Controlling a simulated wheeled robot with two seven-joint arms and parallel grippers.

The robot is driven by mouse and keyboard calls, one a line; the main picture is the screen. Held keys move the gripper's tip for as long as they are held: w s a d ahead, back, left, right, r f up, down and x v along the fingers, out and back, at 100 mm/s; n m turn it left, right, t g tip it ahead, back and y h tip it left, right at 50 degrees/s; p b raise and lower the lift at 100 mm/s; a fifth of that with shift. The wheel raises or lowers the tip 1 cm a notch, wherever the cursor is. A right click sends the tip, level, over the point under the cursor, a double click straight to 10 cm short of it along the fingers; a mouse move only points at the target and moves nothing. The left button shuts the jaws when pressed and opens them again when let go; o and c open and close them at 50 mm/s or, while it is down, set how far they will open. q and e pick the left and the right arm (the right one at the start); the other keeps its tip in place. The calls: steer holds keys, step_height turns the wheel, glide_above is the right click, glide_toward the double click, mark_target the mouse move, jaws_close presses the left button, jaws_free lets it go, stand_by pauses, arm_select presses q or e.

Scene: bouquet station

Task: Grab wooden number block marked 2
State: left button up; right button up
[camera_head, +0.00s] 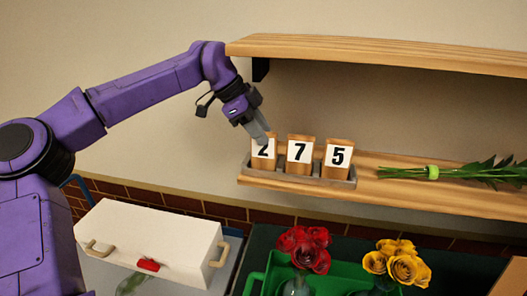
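The wooden block marked 2 (263,149) stands at the left end of a grey holder (318,180) on the lower wooden shelf. My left gripper (259,134) is at the top of this block and covers the upper left of its face. I cannot tell whether its fingers are around the block or only in front of it. Blocks marked 7 (300,152) and 5 (338,156) stand to its right in the same holder. My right gripper is not in view.
An upper shelf (380,53) overhangs the blocks. Green stems with a green band (432,172) lie on the lower shelf at right. Below are a white box (150,235), a green crate (262,280), red flowers (305,248) and yellow flowers (398,264).

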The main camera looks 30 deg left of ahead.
arm_select(q)
steer(key=shift+s, duration=0.15)
jaws_close()
